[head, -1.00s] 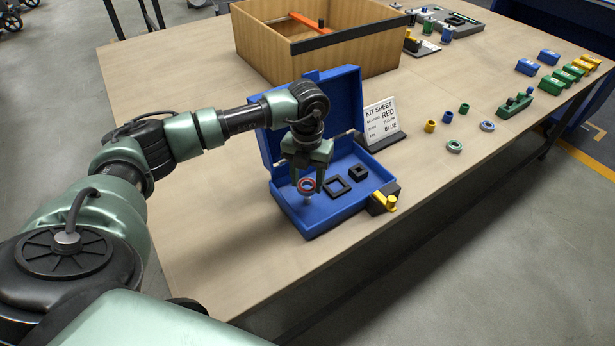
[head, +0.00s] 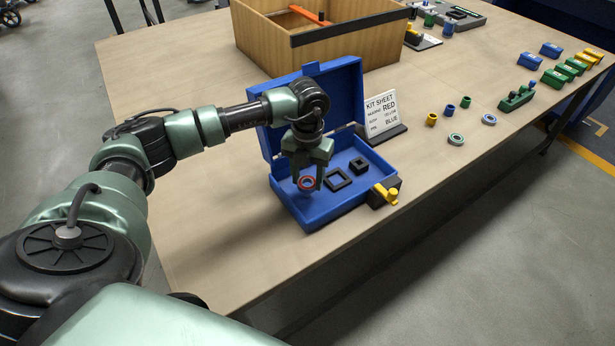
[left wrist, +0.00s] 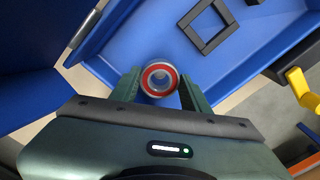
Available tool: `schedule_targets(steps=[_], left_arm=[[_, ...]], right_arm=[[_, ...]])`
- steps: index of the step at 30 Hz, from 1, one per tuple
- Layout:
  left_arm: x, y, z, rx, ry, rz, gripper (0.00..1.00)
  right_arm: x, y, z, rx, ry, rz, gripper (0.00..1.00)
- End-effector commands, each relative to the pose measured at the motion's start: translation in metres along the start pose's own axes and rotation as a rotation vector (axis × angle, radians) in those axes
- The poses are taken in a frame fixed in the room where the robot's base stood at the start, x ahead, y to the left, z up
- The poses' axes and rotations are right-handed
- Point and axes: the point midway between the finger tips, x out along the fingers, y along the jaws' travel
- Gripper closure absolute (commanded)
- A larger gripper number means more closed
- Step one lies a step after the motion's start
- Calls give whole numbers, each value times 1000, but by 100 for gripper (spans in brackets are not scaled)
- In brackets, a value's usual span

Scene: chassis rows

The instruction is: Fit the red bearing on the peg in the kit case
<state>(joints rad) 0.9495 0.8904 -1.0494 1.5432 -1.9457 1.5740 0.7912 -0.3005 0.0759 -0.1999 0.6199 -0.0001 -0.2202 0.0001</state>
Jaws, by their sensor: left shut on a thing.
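The blue kit case (head: 338,213) stands open on the table, its lid raised at the back. My left gripper (head: 308,184) is over the left part of its tray, shut on the red bearing (head: 301,184). In the left wrist view the red bearing (left wrist: 160,65), a red-faced ring with a metal rim, sits between the two fingers. The peg does not show now; the bearing and fingers cover that spot. I cannot tell whether the bearing is around the peg or above it. My right gripper is not in view.
A square black frame (head: 330,186) and a smaller black block (head: 358,169) are in the case. A black block with a yellow part (head: 386,195) stands at its right side. The kit sheet (head: 381,112) stands behind. A wooden box (head: 270,45) is farther back.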

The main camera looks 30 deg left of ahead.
Motion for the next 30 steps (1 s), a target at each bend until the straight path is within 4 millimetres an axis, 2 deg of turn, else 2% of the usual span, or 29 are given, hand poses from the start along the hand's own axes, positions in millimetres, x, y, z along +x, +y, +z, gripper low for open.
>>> schedule_targets(steps=[30], left_arm=[[26, 0, 0, 1, 1, 0, 99]], right_arm=[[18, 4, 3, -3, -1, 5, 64]])
